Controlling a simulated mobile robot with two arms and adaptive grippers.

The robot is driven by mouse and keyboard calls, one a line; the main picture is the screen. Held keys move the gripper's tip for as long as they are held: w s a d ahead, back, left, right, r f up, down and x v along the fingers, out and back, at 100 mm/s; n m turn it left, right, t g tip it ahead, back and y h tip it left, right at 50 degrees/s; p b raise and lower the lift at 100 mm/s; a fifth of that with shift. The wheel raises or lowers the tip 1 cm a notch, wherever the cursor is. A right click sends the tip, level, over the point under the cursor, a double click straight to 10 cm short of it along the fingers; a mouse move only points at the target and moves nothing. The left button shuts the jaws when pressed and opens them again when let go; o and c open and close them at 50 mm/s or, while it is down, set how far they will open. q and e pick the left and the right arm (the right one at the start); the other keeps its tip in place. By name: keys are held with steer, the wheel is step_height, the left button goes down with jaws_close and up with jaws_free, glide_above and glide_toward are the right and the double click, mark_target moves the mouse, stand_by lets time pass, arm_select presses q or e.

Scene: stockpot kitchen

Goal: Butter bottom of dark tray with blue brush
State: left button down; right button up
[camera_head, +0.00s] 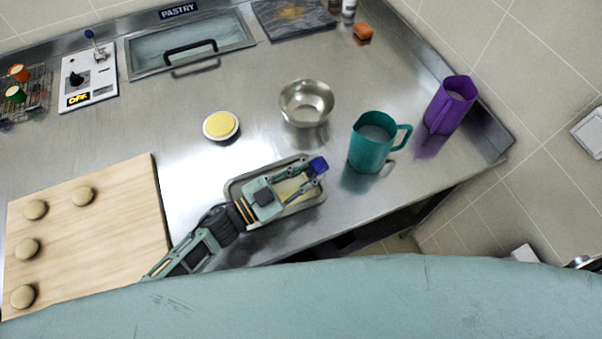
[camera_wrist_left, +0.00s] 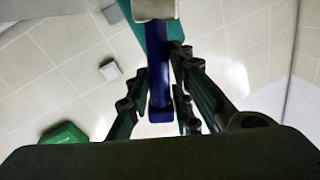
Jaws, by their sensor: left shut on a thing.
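The dark tray (camera_head: 232,188) is a small rectangular pan near the front edge of the steel counter, with a pale yellowish inside partly hidden under my gripper. My left gripper (camera_head: 313,176) is over the tray and shut on the blue brush (camera_head: 318,165), whose blue part shows at the fingertips near the tray's right end. In the left wrist view the brush (camera_wrist_left: 159,85) stands between the two fingers. I cannot tell whether its bristles touch the tray. A round white dish with yellow butter (camera_head: 221,125) sits behind the tray. My right gripper is not in view.
A steel bowl (camera_head: 306,102), a teal jug (camera_head: 371,143) and a purple jug (camera_head: 450,105) stand behind and right of the tray. A wooden board (camera_head: 110,225) with several round dough pieces lies left. A control panel (camera_head: 88,80) and glass-lidded bin (camera_head: 190,45) are at the back.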

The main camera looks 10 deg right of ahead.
arm_select(q)
steer(key=shift+w+d, duration=0.15)
steer(key=shift+d, duration=0.35)
steer(key=shift+w+a, duration=0.3)
steer(key=shift+w, duration=0.45)
steer(key=shift+w+a+r+v, duration=0.45)
steer(key=shift+w+v, duration=0.45)
steer(key=shift+v, duration=4.25)
steer(key=shift+w+a+r+v, duration=0.45)
steer(key=shift+w+v, duration=0.4)
steer(key=shift+v, duration=4.3)
steer(key=shift+s+d+f+b+x, duration=0.25)
steer(key=shift+s+f+x, duration=0.1)
steer(key=shift+x, duration=3.15)
steer(key=shift+s+d+f+b+x, duration=0.2)
steer(key=shift+s+f+x, duration=0.15)
steer(key=shift+x, duration=3.1)
steer(key=shift+s+d+f+b+x, duration=0.15)
steer(key=shift+s+f+b+x, duration=0.15)
steer(key=shift+x, duration=3.2)
steer(key=shift+r, duration=0.15)
